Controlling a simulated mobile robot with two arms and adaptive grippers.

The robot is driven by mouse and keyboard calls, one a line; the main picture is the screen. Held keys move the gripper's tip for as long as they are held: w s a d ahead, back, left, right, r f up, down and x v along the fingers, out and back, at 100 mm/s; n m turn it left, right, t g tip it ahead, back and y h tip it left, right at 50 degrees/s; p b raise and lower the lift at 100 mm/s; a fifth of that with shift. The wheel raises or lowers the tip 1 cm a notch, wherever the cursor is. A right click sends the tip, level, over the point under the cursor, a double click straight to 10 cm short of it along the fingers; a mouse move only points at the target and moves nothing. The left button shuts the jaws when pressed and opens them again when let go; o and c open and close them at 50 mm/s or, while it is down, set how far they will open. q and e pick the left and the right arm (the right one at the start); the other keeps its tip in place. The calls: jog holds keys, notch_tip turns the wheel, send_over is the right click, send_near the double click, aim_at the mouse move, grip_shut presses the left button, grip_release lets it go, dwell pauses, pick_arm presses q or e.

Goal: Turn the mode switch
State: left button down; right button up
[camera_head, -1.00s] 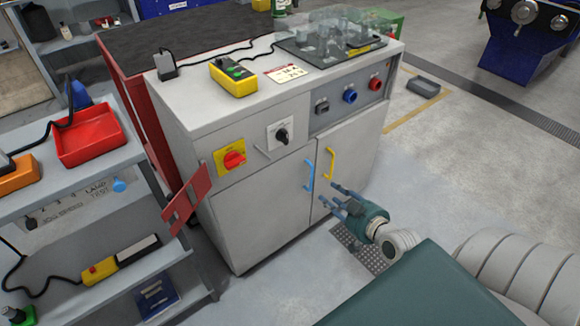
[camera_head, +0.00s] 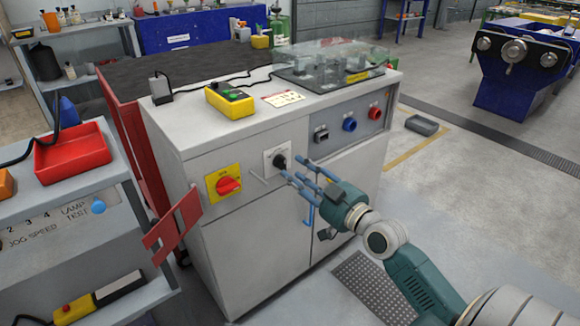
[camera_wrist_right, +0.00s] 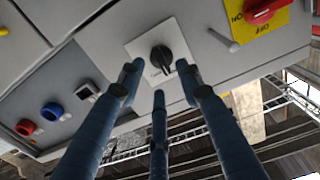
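The mode switch is a black rotary knob (camera_head: 280,161) on a white square plate on the front of the grey cabinet. In the right wrist view the knob (camera_wrist_right: 160,57) shows just beyond my fingertips, in the upper middle. My right gripper (camera_head: 301,178) is in front of the cabinet, its blue fingers pointing at the knob from the right. Its fingers (camera_wrist_right: 160,85) are spread apart with nothing between them. The fingertips look close to the plate; I cannot tell whether any touches it. My left gripper is not in view.
A red rotary switch on a yellow plate (camera_head: 225,183) is left of the mode switch. A blue button (camera_head: 349,124) and a red button (camera_head: 375,113) are to its right. A blue door handle (camera_head: 309,208) is just below my fingers. A red panel (camera_head: 174,228) sticks out at left.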

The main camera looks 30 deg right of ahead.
aim_at(281, 163)
jog(key=shift+w+a, duration=0.15)
jog(key=shift+w, duration=1.75)
jog(key=shift+c, duration=0.3)
